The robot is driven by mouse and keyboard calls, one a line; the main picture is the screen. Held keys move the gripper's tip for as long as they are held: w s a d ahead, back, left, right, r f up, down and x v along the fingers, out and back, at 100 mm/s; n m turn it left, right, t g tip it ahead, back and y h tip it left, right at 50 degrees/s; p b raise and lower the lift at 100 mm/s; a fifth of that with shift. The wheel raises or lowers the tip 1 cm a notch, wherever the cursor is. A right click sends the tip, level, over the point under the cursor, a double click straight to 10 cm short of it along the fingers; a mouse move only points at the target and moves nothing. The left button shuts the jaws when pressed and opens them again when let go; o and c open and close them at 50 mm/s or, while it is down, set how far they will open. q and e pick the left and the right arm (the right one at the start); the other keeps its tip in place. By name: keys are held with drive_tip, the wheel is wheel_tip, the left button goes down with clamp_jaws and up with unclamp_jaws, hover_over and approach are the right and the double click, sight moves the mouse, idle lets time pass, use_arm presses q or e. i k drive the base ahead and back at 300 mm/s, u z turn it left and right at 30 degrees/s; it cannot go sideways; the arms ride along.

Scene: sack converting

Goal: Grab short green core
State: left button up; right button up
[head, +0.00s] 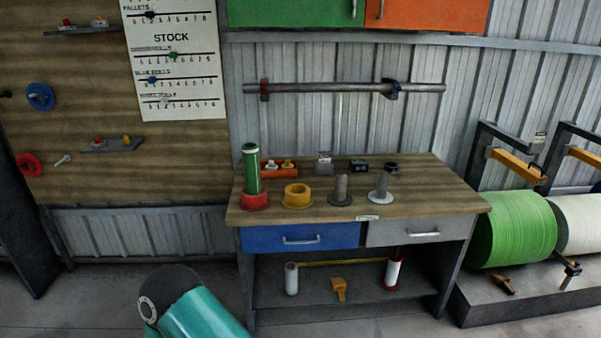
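A green core (251,168) with a pale top rim stands upright in a red ring-shaped holder (255,201) at the left end of the workbench. It is the only green core I see on the bench. Nothing of mine touches it. A teal link of one of my arms shows at the bottom edge, below and left of the bench. Neither gripper is in view.
The wooden bench top (420,193) also holds a yellow ring (297,195), two grey posts on round bases (341,189) (380,188) and small items behind. Drawers and a lower shelf sit below. A large green roll (512,229) lies at right.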

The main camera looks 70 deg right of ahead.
sight(250, 152)
drive_tip(key=z, duration=0.1)
drive_tip(key=k, duration=1.1)
drive_tip(key=z, duration=1.65)
drive_tip(key=i, duration=1.05)
drive_tip(key=u, duration=0.1)
drive_tip(key=k, duration=0.9)
drive_tip(key=z, duration=0.15)
drive_tip(key=i, duration=0.45)
drive_tip(key=z, duration=0.05)
